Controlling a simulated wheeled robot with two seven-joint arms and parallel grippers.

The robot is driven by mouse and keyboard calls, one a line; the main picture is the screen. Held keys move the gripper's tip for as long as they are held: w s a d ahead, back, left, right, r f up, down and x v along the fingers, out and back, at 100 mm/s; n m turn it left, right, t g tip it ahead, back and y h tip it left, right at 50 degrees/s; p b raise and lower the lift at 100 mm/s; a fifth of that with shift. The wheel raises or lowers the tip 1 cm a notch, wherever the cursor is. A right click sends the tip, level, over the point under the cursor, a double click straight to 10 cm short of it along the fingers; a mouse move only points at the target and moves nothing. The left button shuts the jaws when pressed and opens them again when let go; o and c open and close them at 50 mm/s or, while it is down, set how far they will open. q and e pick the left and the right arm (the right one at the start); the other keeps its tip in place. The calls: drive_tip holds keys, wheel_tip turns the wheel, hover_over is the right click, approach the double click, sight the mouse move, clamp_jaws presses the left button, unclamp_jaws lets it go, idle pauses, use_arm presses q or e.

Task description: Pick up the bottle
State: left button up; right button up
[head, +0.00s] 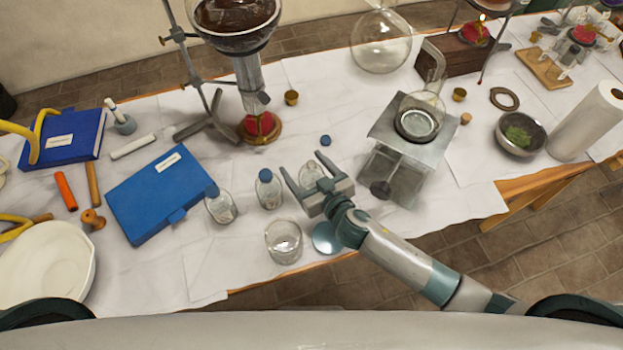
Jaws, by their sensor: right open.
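Three small clear glass bottles stand on the white-covered table in the head view. I cannot tell whether the fingers touch the bottle. My left gripper is not in view.
A glass beaker (284,242) stands near the front edge, close to a blue-grey disc (326,238). A metal stand (405,150) with a flask is right of the gripper. A blue case (155,195) lies left. A loose blue cap (326,140) lies behind the gripper.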

drive_tip(key=c, duration=1.5)
drive_tip(key=shift+o, duration=0.2)
drive_tip(key=shift+r, duration=0.1)
wheel_tip(320, 180, up, 10)
drive_tip(key=b, duration=0.1)
